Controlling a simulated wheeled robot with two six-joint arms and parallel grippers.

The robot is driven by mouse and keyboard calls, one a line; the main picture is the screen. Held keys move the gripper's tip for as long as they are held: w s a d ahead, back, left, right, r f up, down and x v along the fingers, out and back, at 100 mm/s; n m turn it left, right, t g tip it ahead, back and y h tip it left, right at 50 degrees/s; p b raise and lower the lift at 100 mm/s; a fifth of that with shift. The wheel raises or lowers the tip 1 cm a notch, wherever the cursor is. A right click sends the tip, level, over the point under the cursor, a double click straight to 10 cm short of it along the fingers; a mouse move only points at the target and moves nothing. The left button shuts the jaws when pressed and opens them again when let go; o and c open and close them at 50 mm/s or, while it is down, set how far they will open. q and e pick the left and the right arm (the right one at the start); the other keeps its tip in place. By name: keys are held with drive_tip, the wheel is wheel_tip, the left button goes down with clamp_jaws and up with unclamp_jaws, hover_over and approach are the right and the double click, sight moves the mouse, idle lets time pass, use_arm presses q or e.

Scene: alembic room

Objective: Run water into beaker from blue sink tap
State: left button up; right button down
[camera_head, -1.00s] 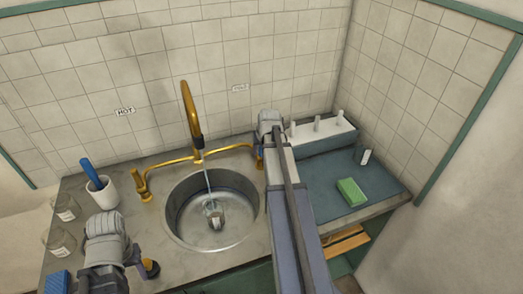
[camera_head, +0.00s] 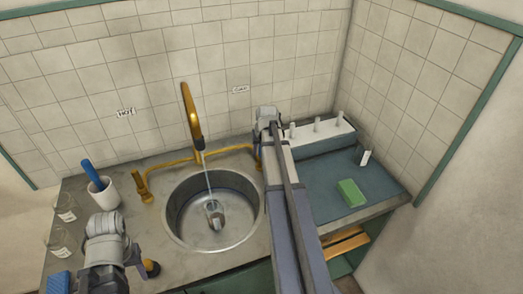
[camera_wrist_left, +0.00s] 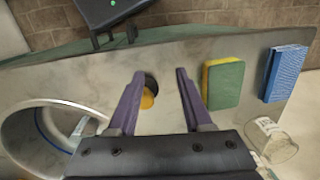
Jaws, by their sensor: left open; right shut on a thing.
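A small clear beaker (camera_head: 215,213) is inside the round steel sink basin (camera_head: 176,222); whether it stands upright or tilted I cannot tell. A thin water stream (camera_head: 209,179) runs from the brass spout (camera_head: 191,115) down to it. My right gripper (camera_head: 262,145) is at the right-hand tap handle, below the right wall label, and is shut on it. The gripper hides most of that handle, including its colour. My left gripper is open and empty; its parted fingers show in the left wrist view (camera_wrist_left: 160,74), above the counter left of the basin.
A brass left handle (camera_head: 144,186) stands beside a white cup with a blue-handled tool (camera_head: 104,192). Glass jars (camera_head: 64,207) and a blue sponge (camera_wrist_left: 286,73) are at the left. A green-yellow sponge (camera_wrist_left: 223,83) is near my left fingers. A green sponge (camera_head: 351,192) lies right.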

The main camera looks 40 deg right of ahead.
use_arm(q)
drive_tip(key=shift+r, duration=0.4)
use_arm(e)
drive_tip(key=shift+w+d+g, duration=0.2)
drive_tip(key=shift+w+g, duration=0.2)
drive_tip(key=shift+g, duration=0.4)
drive_tip(key=shift+s+g+y, duration=0.1)
drive_tip(key=shift+g+y, duration=0.2)
drive_tip(key=c, duration=0.6)
unclamp_jaws()
use_arm(q)
drive_tip(key=shift+r+p, duration=0.1)
drive_tip(key=shift+p, duration=0.2)
use_arm(e)
drive_tip(key=r+p, duration=0.5)
drive_tip(key=s+r+p, duration=0.1)
drive_tip(key=r+p, duration=0.1)
drive_tip(key=shift+a+r+p, duration=0.3)
drive_tip(key=shift+r+p, duration=0.05)
drive_tip(key=shift+r, duration=0.05)
use_arm(q)
wheel_tip(320, 180, up, 8)
drive_tip(key=shift+f, duration=0.2)
